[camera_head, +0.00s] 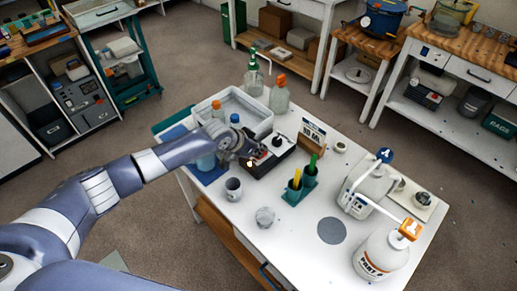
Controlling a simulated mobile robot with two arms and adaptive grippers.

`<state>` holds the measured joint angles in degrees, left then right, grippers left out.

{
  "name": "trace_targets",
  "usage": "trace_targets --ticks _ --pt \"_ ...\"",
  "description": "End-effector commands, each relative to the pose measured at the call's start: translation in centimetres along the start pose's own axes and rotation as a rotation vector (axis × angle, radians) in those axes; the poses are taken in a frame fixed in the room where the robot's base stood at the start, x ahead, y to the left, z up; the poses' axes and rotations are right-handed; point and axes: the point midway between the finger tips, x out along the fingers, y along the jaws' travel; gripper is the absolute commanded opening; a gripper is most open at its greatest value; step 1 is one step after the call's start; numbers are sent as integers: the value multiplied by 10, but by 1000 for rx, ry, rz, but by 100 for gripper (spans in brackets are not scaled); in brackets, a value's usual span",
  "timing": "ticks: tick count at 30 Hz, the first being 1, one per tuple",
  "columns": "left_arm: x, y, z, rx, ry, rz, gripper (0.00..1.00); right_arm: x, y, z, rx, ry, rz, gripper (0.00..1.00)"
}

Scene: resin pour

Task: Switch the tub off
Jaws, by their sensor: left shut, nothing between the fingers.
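A pale rectangular tub (262,106) stands at the back left of the white table (290,241). A dark box (284,156) with a small red part on top sits in front of the tub; I cannot tell whether the two are joined. My left arm reaches in from the left, and my left gripper (253,160) is shut and empty at the left side of the dark box. The gripper hides part of the box, and I cannot tell whether it touches it. No switch state can be read. My right gripper is out of view.
Bottles with orange caps (278,97) stand behind and beside the tub. A grey cup (233,189), a green holder (297,191) and a small clear cup (265,217) stand nearer. White jugs (381,256) crowd the right side.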

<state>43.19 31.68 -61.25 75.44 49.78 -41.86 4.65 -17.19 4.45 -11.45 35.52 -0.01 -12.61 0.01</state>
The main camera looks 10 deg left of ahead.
Motion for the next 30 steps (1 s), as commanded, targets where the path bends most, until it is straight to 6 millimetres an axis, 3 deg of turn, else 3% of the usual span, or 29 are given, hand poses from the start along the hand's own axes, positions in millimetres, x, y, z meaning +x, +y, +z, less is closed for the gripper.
trace_targets --ticks 3,30 --pt "6 0 14 -3 62 1 0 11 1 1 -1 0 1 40" --pt "9 0 -8 0 57 -1 0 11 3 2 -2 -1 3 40"
